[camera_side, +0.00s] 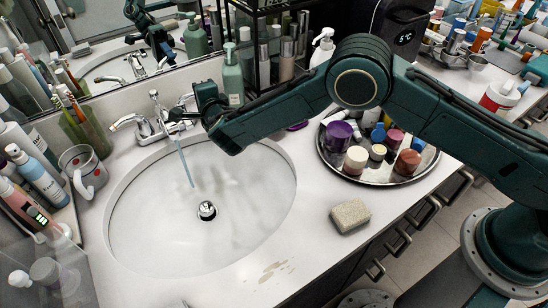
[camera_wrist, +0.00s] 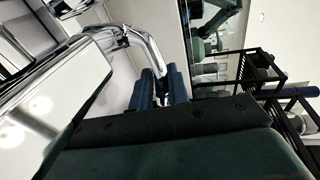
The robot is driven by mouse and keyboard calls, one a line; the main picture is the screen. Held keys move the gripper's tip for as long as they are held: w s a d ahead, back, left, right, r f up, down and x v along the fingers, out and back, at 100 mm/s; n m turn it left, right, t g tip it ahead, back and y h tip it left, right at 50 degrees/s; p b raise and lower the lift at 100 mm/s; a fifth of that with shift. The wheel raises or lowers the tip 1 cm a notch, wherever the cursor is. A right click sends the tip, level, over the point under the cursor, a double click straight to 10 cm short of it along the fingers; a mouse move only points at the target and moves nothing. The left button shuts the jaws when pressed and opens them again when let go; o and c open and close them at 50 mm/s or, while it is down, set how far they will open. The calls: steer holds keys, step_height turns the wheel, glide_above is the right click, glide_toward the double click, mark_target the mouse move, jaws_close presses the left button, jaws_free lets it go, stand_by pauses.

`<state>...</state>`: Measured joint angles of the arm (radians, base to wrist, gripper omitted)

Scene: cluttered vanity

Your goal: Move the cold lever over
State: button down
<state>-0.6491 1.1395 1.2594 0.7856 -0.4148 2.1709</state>
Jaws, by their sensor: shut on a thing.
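The chrome faucet (camera_side: 156,122) stands at the back rim of the white oval sink (camera_side: 140,235). Its left lever (camera_side: 128,122) sticks out to the left. The right lever, taken as the cold lever, is mostly hidden by my gripper (camera_side: 187,112) in the side view. In the wrist view, a bent chrome lever (camera_wrist: 140,45) runs down between the two dark blue fingers of my gripper (camera_wrist: 161,78), which are shut on its end. A thin bluish water stream (camera_side: 184,160) falls from the spout toward the drain (camera_side: 207,210). No hot or cold mark is legible.
A green pump bottle (camera_side: 232,78) and a black rack (camera_side: 262,72) of bottles stand close behind my gripper. A round tray (camera_side: 330,166) of jars lies to the right. A soap bar (camera_side: 350,215) lies on the front counter. A mug (camera_side: 82,168) stands left of the sink.

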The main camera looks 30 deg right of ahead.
steer(key=shift+s+a+m+h, duration=0.1)
steer(key=shift+m+h, duration=0.3)
steer(key=shift+h, duration=0.1)
steer(key=c, duration=1.3)
jaws_free()
steer(key=shift+c, duration=0.2)
steer(key=shift+s, duration=0.15)
steer(key=v, duration=1.3)
steer(key=shift+s, duration=0.3)
steer(key=shift+r, duration=0.1)
